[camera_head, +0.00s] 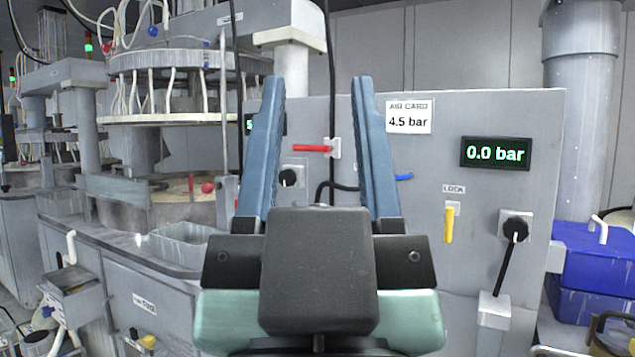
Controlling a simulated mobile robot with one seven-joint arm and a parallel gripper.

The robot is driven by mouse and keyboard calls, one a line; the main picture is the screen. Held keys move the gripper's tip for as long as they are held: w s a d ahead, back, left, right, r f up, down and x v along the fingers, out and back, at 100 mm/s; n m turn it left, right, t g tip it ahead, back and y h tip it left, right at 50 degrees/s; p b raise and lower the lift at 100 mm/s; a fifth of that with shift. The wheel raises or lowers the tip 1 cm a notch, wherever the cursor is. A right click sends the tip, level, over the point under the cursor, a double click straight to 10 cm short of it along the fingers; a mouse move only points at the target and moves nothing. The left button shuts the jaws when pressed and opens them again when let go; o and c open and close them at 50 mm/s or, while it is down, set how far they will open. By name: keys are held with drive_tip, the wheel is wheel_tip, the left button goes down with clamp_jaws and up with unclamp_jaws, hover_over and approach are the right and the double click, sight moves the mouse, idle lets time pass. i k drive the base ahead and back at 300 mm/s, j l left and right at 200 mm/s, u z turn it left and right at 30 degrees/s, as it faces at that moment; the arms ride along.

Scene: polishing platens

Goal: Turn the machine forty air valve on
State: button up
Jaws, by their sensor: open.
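My gripper (318,82) is open and empty. Its two blue fingers point up in front of a grey control panel (590,110). On the panel are a horizontal red lever (313,149) seen between the fingers, a blue lever (403,177) partly hidden by the right finger, and a yellow lever (449,226) hanging down under a LOCK label (453,189). A black knob (516,228) with a black rod sits at the panel's right. A green-digit display (495,152) reads 0.0 bar. A white card (408,117) reads 4.5 bar. No number forty is readable.
Another black knob (288,177) and a partly hidden display (250,124) lie at the panel's left. A polishing machine (165,90) with tubes stands at left above a grey bench (150,270). Blue bins (590,260) stand at right, beneath a thick grey pipe (580,110).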

sight(303, 148)
drive_tip(key=i+u, duration=0.2)
drive_tip(key=i, duration=1.05)
drive_tip(key=i+l, duration=0.25)
drive_tip(key=l, duration=0.15)
